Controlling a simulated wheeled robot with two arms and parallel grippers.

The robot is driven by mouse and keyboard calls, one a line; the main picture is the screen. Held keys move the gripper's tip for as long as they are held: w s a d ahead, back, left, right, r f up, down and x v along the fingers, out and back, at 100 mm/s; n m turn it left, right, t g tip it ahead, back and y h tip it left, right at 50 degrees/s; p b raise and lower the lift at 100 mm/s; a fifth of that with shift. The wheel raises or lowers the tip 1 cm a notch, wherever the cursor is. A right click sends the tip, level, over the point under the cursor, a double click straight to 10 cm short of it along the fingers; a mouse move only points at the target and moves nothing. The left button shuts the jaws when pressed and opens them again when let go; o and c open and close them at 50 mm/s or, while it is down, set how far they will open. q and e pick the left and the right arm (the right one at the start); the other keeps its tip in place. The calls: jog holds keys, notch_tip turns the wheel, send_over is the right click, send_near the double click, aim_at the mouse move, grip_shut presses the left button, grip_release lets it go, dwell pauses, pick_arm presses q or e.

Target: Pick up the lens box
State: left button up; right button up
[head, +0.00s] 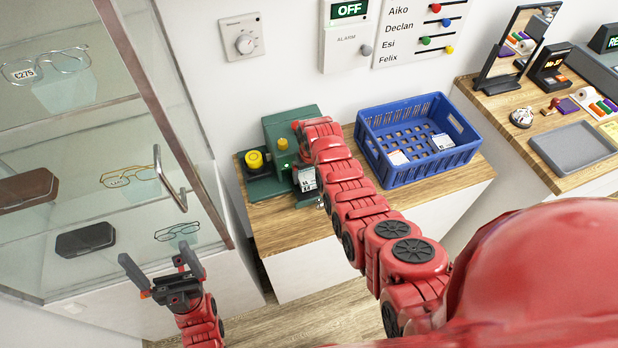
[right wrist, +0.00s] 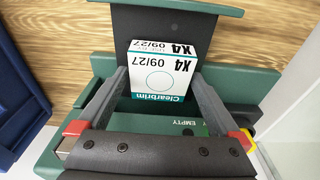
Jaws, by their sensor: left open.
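The lens box (right wrist: 162,75) is white with a teal band, marked "X4", "09/27" and "Clearbrim". It is over the dark tray of a green dispenser (head: 292,128); in the head view the box (head: 306,180) shows partly, beside my arm. My right gripper (right wrist: 162,75) has a finger against each side of the box and is shut on it. Whether the box is clear of the tray I cannot tell. My left gripper (head: 163,275) is open and empty in front of the glass cabinet.
A blue crate (head: 447,160) with some small boxes stands right of the dispenser on the wooden counter (head: 285,228). A yellow knob (head: 254,160) is at the dispenser's left. The glass cabinet (head: 120,115) with glasses is at left. A grey tray (head: 575,150) lies on the right counter.

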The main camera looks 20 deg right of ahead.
jog(key=c, duration=1.2)
jog(key=shift+o, duration=0.2)
jog(key=shift+s+b, duration=0.15)
jog(key=shift+b, duration=0.15)
